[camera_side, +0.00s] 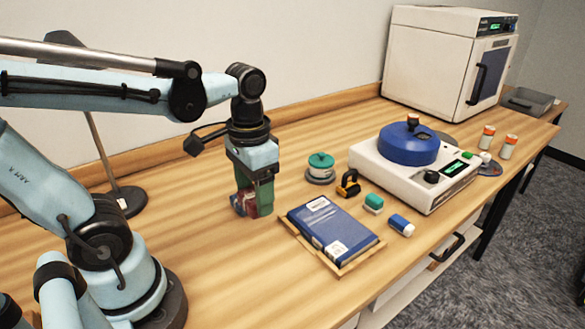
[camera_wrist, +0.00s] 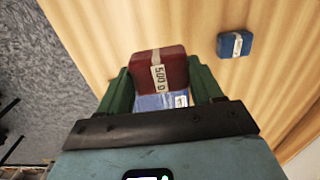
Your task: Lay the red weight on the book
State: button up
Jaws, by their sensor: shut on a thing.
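The red weight (camera_wrist: 158,68) is a block with a white label, gripped between the green fingers of my gripper (camera_wrist: 160,92). In the side view my gripper (camera_side: 251,198) points down, with the red weight (camera_side: 241,203) partly hidden at its fingertips, left of the book. The book (camera_side: 330,230) is blue with white labels and lies flat in a shallow wooden tray (camera_side: 354,264). Its top is bare. In the wrist view a blue surface with a white label (camera_wrist: 160,102) shows just below the weight; I cannot tell what it is.
A blue block (camera_wrist: 235,44) shows in the wrist view. Right of the book lie a blue-white block (camera_side: 401,226) and a teal-white one (camera_side: 373,204). Behind are a yellow-black item (camera_side: 348,184), a green-lidded container (camera_side: 321,167) and a white machine (camera_side: 420,181). Bare table lies left of the book.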

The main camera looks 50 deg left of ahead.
jog(key=w+d+r, duration=0.1)
jog(key=w+d, duration=0.3)
jog(key=d, duration=0.5)
jog(key=w+d, duration=0.4)
jog(key=d, duration=0.4)
send_over(345, 237)
notch_tip(345, 237, down, 6)
jog(key=shift+f, duration=2.15)
jog(key=shift+w+f, duration=0.1)
jog(key=o, duration=1.5)
